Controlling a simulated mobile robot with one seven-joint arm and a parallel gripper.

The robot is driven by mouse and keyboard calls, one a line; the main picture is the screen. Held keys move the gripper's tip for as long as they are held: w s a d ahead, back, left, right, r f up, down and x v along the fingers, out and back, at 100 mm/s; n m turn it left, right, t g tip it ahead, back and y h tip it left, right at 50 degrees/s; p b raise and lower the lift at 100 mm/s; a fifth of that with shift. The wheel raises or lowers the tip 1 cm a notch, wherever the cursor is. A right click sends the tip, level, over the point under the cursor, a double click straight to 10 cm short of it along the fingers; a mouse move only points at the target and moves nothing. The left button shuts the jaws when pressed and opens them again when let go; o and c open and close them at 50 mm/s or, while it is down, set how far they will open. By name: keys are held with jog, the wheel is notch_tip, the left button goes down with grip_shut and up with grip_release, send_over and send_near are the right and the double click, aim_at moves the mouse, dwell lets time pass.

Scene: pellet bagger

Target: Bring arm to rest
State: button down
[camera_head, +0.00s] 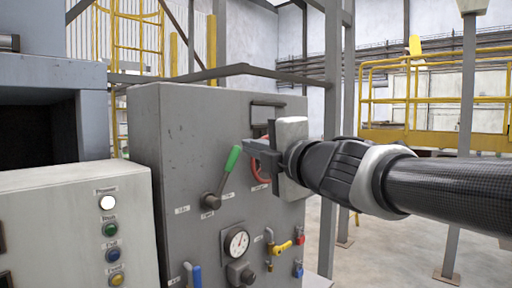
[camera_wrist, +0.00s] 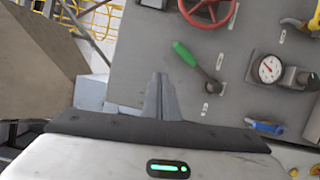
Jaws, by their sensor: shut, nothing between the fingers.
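My gripper (camera_head: 256,147) is in front of the upper right part of a grey control panel (camera_head: 170,130) in the head view, its fingers pointing left. The wrist view shows the gripper (camera_wrist: 160,80) with its fingers together and nothing between them. A green-handled lever (camera_head: 228,172) on the panel lies left of and below the fingertips in the head view. The lever's green handle (camera_wrist: 184,53) is just beyond the fingers in the wrist view, apart from them in the picture. The gripper partly hides a red handwheel (camera_head: 262,170), which shows more fully in the wrist view (camera_wrist: 207,10).
A pressure gauge (camera_head: 237,242), a yellow-handled valve (camera_head: 281,247) and a blue-handled valve (camera_head: 193,274) sit low on the panel. A button box (camera_head: 75,225) stands at left. Grey posts and a rail (camera_head: 230,71) frame the panel. Open floor (camera_head: 400,240) lies at right.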

jog(key=shift+s+d, duration=0.1)
jog(key=shift+d, duration=0.1)
jog(key=s+d+f+m+g+h, duration=0.1)
jog(key=s+d+f+m+h, duration=0.2)
jog(key=d+f+m+h, duration=0.35)
jog(key=s+d+f+m+g+h, duration=0.2)
jog(key=s+d+f+m+h, duration=0.15)
jog(key=d+f+m, duration=0.5)
jog(key=s+f+m+g, duration=0.7)
jog(key=s+f+m, duration=0.3)
jog(key=s+f, duration=0.5)
jog(key=shift+s+a+y, duration=0.15)
jog(key=shift+s+y, duration=0.25)
jog(key=shift+s, duration=0.6)
jog(key=shift+f, duration=0.1)
